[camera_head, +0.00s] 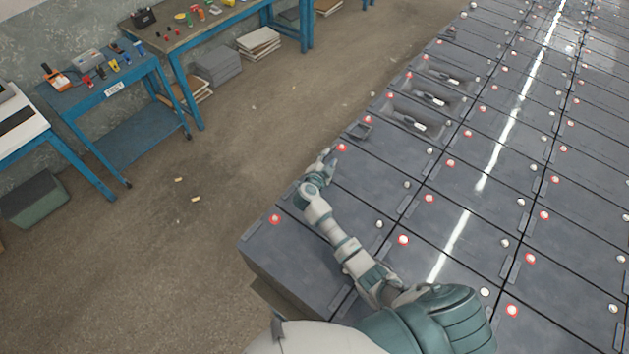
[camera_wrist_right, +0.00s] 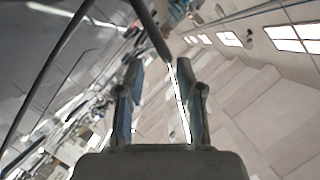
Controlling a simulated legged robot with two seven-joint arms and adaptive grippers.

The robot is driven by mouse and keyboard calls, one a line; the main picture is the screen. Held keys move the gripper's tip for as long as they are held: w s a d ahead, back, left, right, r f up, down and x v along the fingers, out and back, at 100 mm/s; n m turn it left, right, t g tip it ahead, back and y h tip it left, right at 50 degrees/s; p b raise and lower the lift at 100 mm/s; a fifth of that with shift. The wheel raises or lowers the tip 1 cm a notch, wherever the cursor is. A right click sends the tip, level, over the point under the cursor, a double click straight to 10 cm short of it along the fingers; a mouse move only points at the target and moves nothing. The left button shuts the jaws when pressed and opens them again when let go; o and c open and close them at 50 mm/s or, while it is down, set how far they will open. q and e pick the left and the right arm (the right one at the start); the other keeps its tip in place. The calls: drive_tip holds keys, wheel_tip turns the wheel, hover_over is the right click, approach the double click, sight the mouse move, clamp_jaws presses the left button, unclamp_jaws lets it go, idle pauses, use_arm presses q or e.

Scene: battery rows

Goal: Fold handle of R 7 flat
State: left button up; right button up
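Grey batteries fill a long block in the head view, with handles along their ends; no R 7 label is readable. One dark handle (camera_head: 360,128) stands raised on the left edge row, just beyond my right gripper (camera_head: 328,160). The other handles nearby look flat. My right gripper is low over the left edge of the block, by a red terminal. In the right wrist view, its two fingers (camera_wrist_right: 158,75) are apart. A dark bar (camera_wrist_right: 152,30), perhaps the raised handle, reaches in between the fingertips, close to the right finger. Contact cannot be told. My left gripper is out of view.
Beyond the raised handle, several open recesses (camera_head: 410,121) hold small white-labelled parts. Red and white terminals (camera_head: 403,239) stud the battery tops. Blue workbenches (camera_head: 110,90) with tools stand at left. The floor (camera_head: 220,240) between is mostly clear.

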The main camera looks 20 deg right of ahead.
drive_tip(key=shift+v, duration=1.85)
drive_tip(key=v, duration=0.9)
drive_tip(key=shift+a, duration=0.15)
drive_tip(key=shift+s, duration=0.2)
drive_tip(key=v, duration=1.2)
drive_tip(key=shift+w+a+f, duration=0.1)
drive_tip(key=shift+w, duration=0.1)
